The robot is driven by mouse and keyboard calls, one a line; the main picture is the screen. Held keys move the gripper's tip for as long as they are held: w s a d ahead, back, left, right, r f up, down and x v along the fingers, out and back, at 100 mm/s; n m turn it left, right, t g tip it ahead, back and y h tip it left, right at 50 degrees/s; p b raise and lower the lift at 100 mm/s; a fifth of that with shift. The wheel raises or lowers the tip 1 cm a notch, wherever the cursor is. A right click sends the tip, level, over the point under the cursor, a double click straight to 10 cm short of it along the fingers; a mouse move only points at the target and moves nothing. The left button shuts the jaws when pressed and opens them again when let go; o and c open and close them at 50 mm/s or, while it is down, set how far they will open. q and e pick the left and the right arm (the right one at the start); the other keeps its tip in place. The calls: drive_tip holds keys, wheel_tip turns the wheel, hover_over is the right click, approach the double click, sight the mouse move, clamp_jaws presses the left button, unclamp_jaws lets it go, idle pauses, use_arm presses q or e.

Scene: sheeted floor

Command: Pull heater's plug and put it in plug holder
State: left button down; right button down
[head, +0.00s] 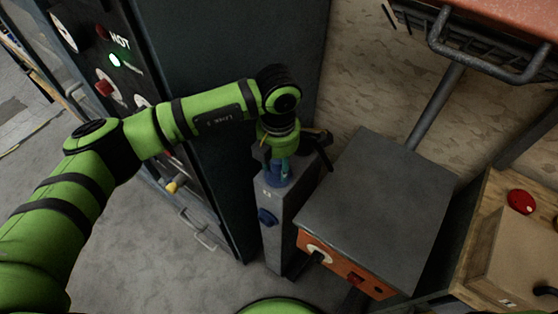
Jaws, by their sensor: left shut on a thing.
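My left gripper (279,160) points down over the top of a narrow grey post (274,247). It is shut on a blue plug (276,177) at the post's top. The gripper and wrist partly hide the plug, and I cannot tell whether it is seated in the post or just above it. A second blue fitting (267,217) is on the post's front face. A tall dark cabinet (120,70) marked "HOT", with a lit green lamp and red knobs, stands to the left. Which part is the plug holder is not clear. My right gripper is out of view.
A box with a grey top (378,200) and an orange front panel stands close right of the post. A wooden bench with a red button (521,201) is at the far right. A metal rack (490,45) hangs over the upper right. Bare floor (165,255) shows at the lower left.

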use_arm(q)
drive_tip(key=shift+r+p, duration=0.4)
drive_tip(key=shift+r, duration=0.6)
drive_tip(key=shift+r, duration=0.1)
drive_tip(key=shift+r+p, duration=0.6)
drive_tip(key=shift+r, duration=0.75)
drive_tip(key=shift+r, duration=0.1)
drive_tip(key=shift+r+p, duration=0.65)
drive_tip(key=shift+r, duration=1.3)
